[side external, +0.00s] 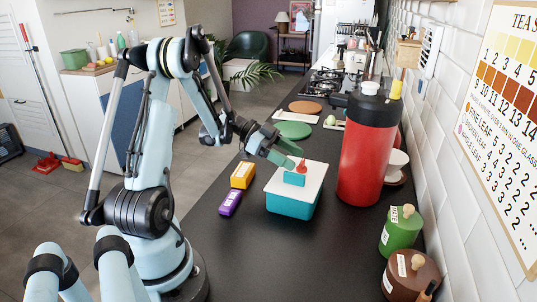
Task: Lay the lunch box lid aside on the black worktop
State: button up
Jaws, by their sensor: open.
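The lunch box (291,206) is teal and stands on the black worktop (255,262). Its white lid (312,178) lies on top of it, with a teal block (294,179) and a small red piece (301,166) at the lid's middle. My gripper (294,157) has green fingers and is open. It reaches in from the upper left, at the lid's far side, close to the red piece. I cannot tell from this view whether the fingers touch it.
A yellow box (242,175) and a purple box (230,203) lie left of the lunch box. A tall red canister (367,150) stands close on its right. Green (400,231) and brown (410,275) jars stand nearer on the right. The worktop in front is clear.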

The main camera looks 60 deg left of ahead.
aim_at(302, 161)
jog(key=shift+x, duration=2)
jog(key=shift+w+a+f, duration=0.1)
jog(key=shift+a, duration=0.05)
jog(key=shift+c, duration=0.4)
grip_shut()
